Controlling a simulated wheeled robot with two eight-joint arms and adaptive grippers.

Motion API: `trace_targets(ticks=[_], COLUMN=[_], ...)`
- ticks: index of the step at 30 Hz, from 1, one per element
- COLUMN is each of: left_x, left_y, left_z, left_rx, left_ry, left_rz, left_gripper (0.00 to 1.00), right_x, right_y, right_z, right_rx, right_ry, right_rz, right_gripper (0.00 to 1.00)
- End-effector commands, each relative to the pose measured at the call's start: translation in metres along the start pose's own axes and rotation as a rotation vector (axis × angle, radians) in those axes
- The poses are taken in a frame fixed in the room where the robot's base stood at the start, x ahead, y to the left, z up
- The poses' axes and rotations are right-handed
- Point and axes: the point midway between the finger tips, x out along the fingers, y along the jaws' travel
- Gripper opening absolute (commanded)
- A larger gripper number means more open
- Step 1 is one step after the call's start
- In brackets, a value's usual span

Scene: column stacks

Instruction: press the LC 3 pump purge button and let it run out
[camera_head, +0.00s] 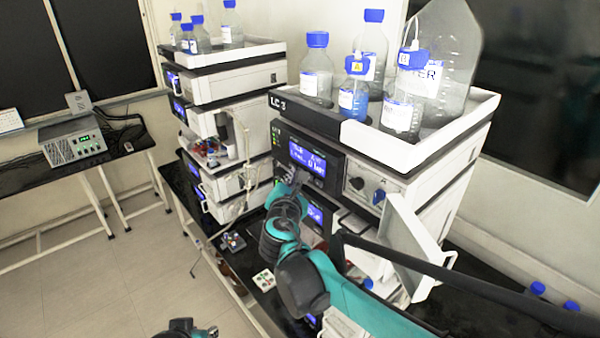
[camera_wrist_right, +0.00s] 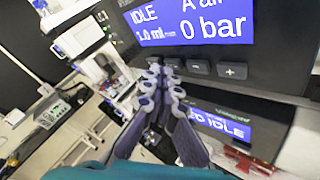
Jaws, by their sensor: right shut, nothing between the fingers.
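The LC 3 stack (camera_head: 279,103) stands right of centre in the head view. Its pump display (camera_head: 307,157) is lit blue; in the right wrist view the pump display (camera_wrist_right: 190,22) reads IDLE and 0 bar. A row of dark buttons lies below it, with a plus button (camera_wrist_right: 232,71) at its right end. My right gripper (camera_head: 296,183) is shut and empty at the pump front. In the right wrist view its fingertips (camera_wrist_right: 163,70) are at the left part of the button row and hide some buttons. I cannot tell whether they touch. My left gripper's fingers are not seen.
Solvent bottles (camera_head: 317,70) stand in the top tray. A white door (camera_head: 408,235) is open on the stack's right, near my right arm. Another instrument stack (camera_head: 232,90) stands to the left. A lower display (camera_wrist_right: 222,123) also reads IDLE. The floor at left is clear.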

Motion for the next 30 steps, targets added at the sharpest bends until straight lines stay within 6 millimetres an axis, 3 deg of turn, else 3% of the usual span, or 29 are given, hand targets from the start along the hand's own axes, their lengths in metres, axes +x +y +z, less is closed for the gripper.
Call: trace_targets(ticks=[30], left_x=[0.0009], left_y=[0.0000], left_z=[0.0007], left_rx=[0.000], left_ry=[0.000], left_rz=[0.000], left_gripper=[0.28], right_x=[0.0057], right_y=[-0.0038], right_z=[0.0039], right_rx=[0.001], right_ry=[0.001], right_rz=[0.001], right_gripper=[0.00])
